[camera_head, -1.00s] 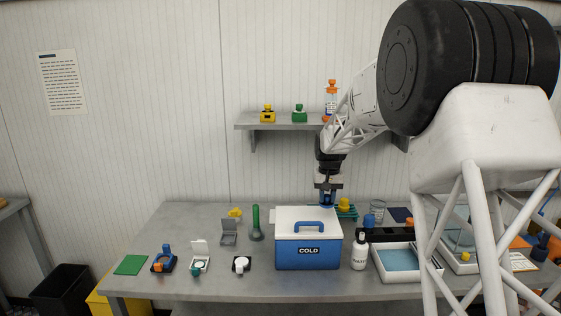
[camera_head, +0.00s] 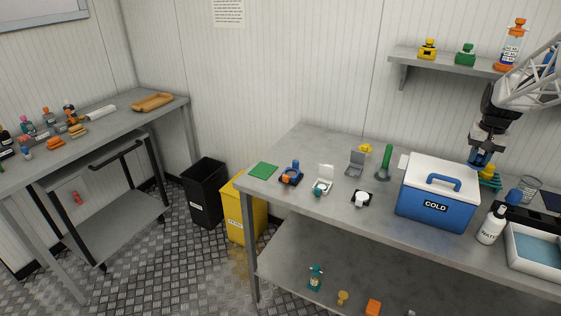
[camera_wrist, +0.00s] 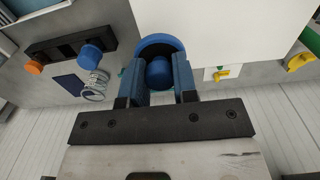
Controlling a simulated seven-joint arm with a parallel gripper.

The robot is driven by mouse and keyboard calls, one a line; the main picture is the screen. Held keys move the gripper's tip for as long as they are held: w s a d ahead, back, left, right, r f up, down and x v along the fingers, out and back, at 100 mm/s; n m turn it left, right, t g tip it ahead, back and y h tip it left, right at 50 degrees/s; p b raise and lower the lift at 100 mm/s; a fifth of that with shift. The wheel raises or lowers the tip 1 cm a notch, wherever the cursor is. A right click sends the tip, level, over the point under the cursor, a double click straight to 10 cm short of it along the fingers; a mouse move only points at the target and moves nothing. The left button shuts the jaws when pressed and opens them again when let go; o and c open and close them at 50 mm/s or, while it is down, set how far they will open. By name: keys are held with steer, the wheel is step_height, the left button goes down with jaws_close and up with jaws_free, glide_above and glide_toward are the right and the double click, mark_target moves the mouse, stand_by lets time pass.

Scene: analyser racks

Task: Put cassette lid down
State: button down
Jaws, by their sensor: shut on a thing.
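My gripper (camera_head: 481,160) hangs pointing down just behind the right back corner of the blue cold box. In the wrist view its two blue fingers are shut on a round blue lid (camera_wrist: 158,42) with a round knob (camera_wrist: 158,72) between them. The lid's underside is hidden, and I cannot tell whether it touches anything. On the left of the table stand a blue cassette-like holder (camera_head: 291,177) with an orange knob, a white one with a raised lid (camera_head: 323,184), and a grey one with a raised flap (camera_head: 355,163).
The cold box (camera_head: 437,205) with its white top is a tall obstacle beside my gripper. A white bottle (camera_head: 490,226), a white tray (camera_head: 512,255) and a glass beaker (camera_head: 529,189) stand to the right. A green mat (camera_head: 263,170) lies far left. Bare table lies along the front left.

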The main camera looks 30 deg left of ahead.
steer(key=a, duration=0.5)
steer(key=a+f, duration=0.1)
steer(key=a, duration=0.4)
steer(key=s+a+f, duration=0.1)
steer(key=a, duration=0.4)
steer(key=shift+a+f, duration=0.15)
steer(key=shift+a, duration=0.05)
steer(key=s+a+f, duration=0.3)
steer(key=s+a, duration=0.4)
steer(key=a, duration=0.7)
steer(key=s+a+f, duration=0.4)
steer(key=s+a, duration=0.4)
steer(key=a, duration=0.7)
steer(key=s+a+f, duration=0.3)
steer(key=s+a, duration=0.5)
steer(key=a, duration=0.7)
steer(key=shift+a+f, duration=0.2)
steer(key=shift+f, duration=0.1)
steer(key=shift+w, duration=0.1)
glide_above(258, 172)
steer(key=shift+w+f, duration=0.15)
steer(key=shift+f, duration=0.6)
steer(key=shift+f, duration=1.8)
steer(key=shift+f, duration=0.15)
